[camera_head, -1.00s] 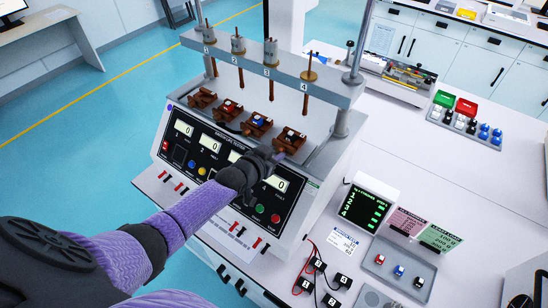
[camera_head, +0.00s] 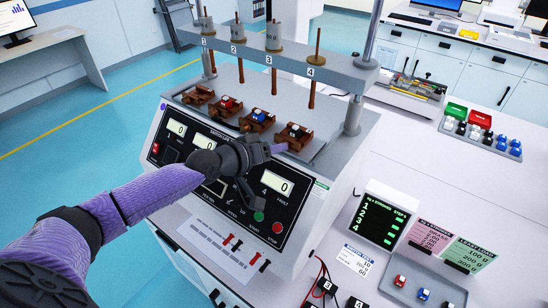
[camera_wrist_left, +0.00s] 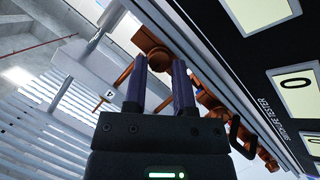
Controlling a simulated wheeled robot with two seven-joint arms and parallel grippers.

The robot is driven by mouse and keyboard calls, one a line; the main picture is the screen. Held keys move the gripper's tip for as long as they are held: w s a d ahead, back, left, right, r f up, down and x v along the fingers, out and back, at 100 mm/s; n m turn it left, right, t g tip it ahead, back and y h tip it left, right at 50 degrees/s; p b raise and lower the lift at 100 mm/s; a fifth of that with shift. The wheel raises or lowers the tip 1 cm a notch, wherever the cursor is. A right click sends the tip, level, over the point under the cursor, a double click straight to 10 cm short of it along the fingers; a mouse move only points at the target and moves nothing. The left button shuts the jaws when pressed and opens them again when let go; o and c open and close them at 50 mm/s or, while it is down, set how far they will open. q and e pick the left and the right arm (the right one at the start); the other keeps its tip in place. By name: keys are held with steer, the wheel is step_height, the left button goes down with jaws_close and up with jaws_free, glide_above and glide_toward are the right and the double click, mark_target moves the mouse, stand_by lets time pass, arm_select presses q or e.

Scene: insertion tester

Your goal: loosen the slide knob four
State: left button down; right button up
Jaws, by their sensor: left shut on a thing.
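Slide four (camera_head: 294,132) is a brown block with a dark switch on top, at the right end of the row under the tester's crossbar. Its brown front knob shows in the left wrist view (camera_wrist_left: 157,57), between the ends of my two fingers. My left gripper (camera_head: 281,148) reaches in from the left over the front panel and is shut on this knob; it also shows in the left wrist view (camera_wrist_left: 160,66). In the head view the gripper hides most of the knob. My right gripper is not in view.
The other slides (camera_head: 228,107) stand in a row to the left. Plungers hang from the crossbar (camera_head: 290,58), with plunger four (camera_head: 312,90) above slide four. A post (camera_head: 353,115) stands right of it. A monitor (camera_head: 383,218) and a switch tray (camera_head: 425,280) lie on the bench to the right.

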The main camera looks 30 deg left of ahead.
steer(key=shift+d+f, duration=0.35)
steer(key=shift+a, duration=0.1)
arm_select(q)
steer(key=shift+c, duration=2.2)
jaws_free()
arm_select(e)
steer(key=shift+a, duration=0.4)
arm_select(q)
steer(key=p+v, duration=0.2)
steer(key=v, duration=0.8)
steer(key=shift+p, duration=0.4)
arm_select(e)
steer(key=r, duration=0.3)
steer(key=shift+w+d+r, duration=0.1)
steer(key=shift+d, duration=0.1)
arm_select(q)
steer(key=shift+f, duration=0.1)
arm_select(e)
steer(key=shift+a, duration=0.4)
